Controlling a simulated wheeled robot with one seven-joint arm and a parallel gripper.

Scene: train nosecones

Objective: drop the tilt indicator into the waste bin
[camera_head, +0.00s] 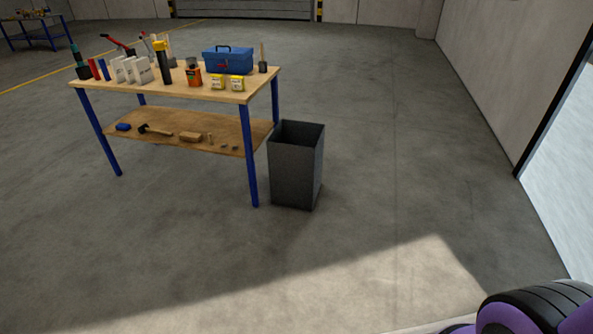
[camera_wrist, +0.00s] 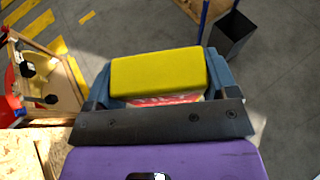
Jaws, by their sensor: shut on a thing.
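My gripper (camera_wrist: 157,88) is shut on a yellow block with a red and white part below it, which looks like the tilt indicator (camera_wrist: 158,72). Its fingers lie on the left and right of it, and its lower part is hidden by the dark gripper plate. The waste bin (camera_head: 292,170) is a tall dark grey, open-topped box on the floor, at the right end of a workbench. The bin also shows at the top right of the wrist view (camera_wrist: 232,40), apart from and beyond my gripper. The gripper is not in the head view.
The workbench (camera_head: 170,84) with blue legs holds a blue toolbox (camera_head: 228,60), small boxes and tools. Its lower shelf (camera_head: 180,142) carries several small items. Floor in front and right of the bin is clear. In the wrist view, a wooden crate-like object (camera_wrist: 45,75) stands at left.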

